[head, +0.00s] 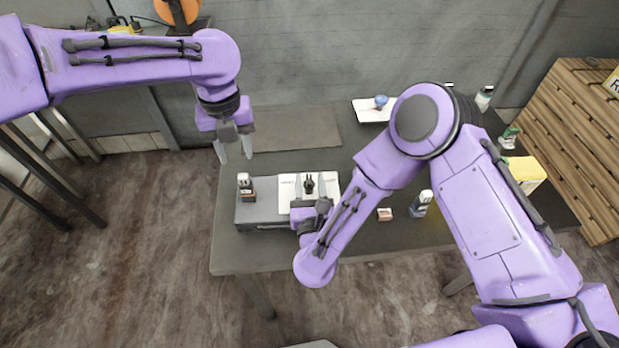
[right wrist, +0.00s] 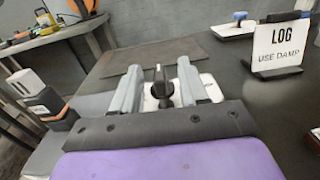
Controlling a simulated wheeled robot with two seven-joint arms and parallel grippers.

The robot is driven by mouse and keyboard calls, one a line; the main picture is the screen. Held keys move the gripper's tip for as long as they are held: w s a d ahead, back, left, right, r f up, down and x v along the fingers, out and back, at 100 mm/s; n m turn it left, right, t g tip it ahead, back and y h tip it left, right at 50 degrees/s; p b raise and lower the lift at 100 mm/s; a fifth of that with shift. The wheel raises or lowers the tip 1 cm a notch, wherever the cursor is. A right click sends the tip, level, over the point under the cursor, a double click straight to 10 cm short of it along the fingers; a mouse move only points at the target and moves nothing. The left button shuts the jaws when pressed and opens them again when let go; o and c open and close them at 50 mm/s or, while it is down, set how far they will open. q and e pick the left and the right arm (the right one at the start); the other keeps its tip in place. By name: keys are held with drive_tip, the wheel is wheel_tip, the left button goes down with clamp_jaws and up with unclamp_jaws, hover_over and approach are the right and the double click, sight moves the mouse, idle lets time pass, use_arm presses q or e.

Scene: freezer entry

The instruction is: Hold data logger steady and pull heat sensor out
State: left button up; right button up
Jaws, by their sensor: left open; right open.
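A white flat unit (head: 288,194), which looks like the data logger, lies on a grey block on the table. A small black upright piece, probably the heat sensor (head: 309,184), stands on it; it also shows in the right wrist view (right wrist: 161,88). My right gripper (head: 310,186) is open, its fingers on either side of the black piece with gaps visible; contact cannot be told. The gripper partly hides the white unit. My left gripper (head: 234,152) is open and empty, above the table's left end, behind and left of the white unit.
A dark bottle-like item with a white top and orange band (head: 247,188) stands on the grey block's (head: 262,213) left part. A LOG sign (right wrist: 283,48), a stamp on a white tray (head: 368,110) and small bottles (head: 421,203) stand rightward. A flat mat (head: 295,130) lies behind.

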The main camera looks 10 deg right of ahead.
sight(245, 183)
drive_tip(key=shift+w+d, duration=0.1)
drive_tip(key=shift+w, duration=1.2)
clamp_jaws()
use_arm(q)
drive_tip(key=shift+o, duration=1.2)
drive_tip(key=shift+f, duration=0.15)
drive_tip(key=n, duration=0.2)
drive_tip(key=shift+s+d+n, duration=0.1)
drive_tip(key=shift+n, duration=0.2)
drive_tip(key=n, duration=1.3)
drive_tip(key=shift+f, duration=0.1)
wheel_tip(245, 183, down, 12)
drive_tip(key=shift+r, duration=0.1)
clamp_jaws()
